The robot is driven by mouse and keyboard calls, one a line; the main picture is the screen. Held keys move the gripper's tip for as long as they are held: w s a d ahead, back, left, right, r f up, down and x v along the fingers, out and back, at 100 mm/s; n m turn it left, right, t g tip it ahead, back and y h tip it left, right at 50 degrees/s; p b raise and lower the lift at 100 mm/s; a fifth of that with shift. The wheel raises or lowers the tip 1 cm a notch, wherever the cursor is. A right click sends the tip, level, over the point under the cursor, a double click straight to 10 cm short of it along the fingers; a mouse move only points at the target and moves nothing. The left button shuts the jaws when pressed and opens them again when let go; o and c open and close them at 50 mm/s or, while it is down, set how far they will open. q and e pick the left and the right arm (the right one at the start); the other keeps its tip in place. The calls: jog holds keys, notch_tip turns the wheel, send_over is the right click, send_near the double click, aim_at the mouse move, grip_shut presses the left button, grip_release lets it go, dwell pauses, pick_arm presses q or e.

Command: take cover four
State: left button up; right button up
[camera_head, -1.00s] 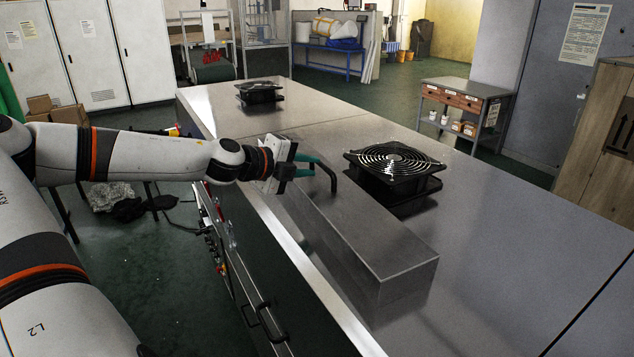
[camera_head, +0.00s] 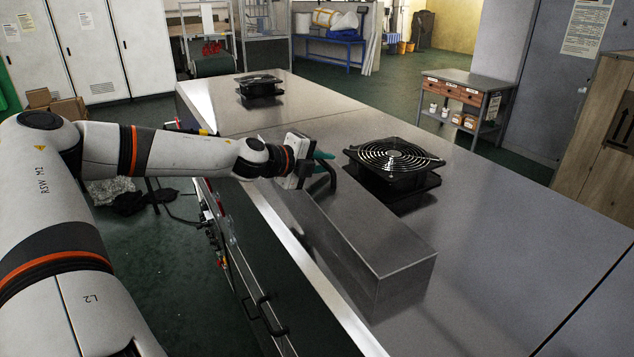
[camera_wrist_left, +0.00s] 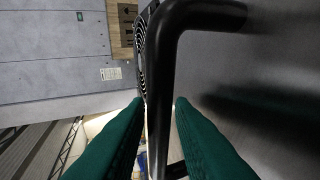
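A long brushed-metal box-shaped piece (camera_head: 372,232) lies on the steel top (camera_head: 480,230), and I cannot tell whether it is cover four. A bent black handle (camera_head: 329,178) stands near its far end; where it is fixed is hidden. My left gripper (camera_head: 322,163) reaches in from the left at this handle. In the left wrist view, the black handle (camera_wrist_left: 161,85) passes between the two green fingers (camera_wrist_left: 159,103), with narrow gaps beside it, so the gripper looks open around it. My right gripper is not in view.
A black round-grilled fan (camera_head: 393,165) stands just right of the handle, close to my gripper. Another fan (camera_head: 259,87) stands farther back. Black handles (camera_head: 262,315) stick out of the front side. The steel top is bare to the right.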

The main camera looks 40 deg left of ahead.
pick_arm(q)
jog(key=shift+c, duration=0.3)
grip_shut()
jog(key=shift+r, duration=0.2)
